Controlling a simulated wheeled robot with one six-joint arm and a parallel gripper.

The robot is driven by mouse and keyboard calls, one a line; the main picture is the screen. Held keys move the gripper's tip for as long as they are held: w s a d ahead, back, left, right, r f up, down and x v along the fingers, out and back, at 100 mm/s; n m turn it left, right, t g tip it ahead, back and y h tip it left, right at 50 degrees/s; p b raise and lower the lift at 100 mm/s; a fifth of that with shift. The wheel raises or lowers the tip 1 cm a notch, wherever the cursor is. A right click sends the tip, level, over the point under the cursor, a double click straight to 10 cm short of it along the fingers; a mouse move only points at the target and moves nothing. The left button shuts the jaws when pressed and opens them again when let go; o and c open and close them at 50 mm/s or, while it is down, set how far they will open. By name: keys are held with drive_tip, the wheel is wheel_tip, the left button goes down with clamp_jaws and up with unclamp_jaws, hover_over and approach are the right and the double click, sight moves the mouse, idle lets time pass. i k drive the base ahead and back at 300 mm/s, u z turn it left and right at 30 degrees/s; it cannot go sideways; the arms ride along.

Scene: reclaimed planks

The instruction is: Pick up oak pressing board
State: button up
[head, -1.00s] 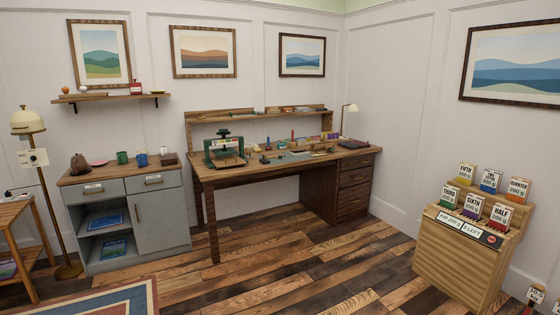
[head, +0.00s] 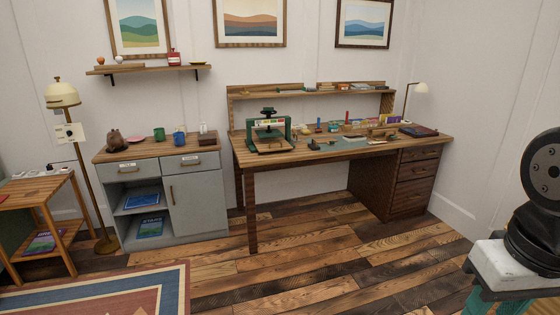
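I cannot single out the oak pressing board for certain at this size. A light wooden board (head: 274,147) lies in the base of the green press (head: 270,130) at the left of the wooden desk (head: 300,158). Another flat wooden piece (head: 120,69) lies on the wall shelf (head: 150,70). My gripper is not in view.
A grey cabinet (head: 185,205) holding mugs stands left of the desk, with a floor lamp (head: 62,100) and a small side table (head: 40,190) farther left. Many small tools crowd the desk top. A patterned rug (head: 175,290) lies at front left. The plank floor before the desk is clear.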

sight(327, 140)
drive_tip(key=u, duration=0.35)
drive_tip(key=i, duration=1.95)
drive_tip(key=z, duration=0.25)
drive_tip(key=i, duration=1.9)
drive_tip(key=z, duration=0.75)
drive_tip(key=i, duration=0.6)
drive_tip(key=z, duration=0.25)
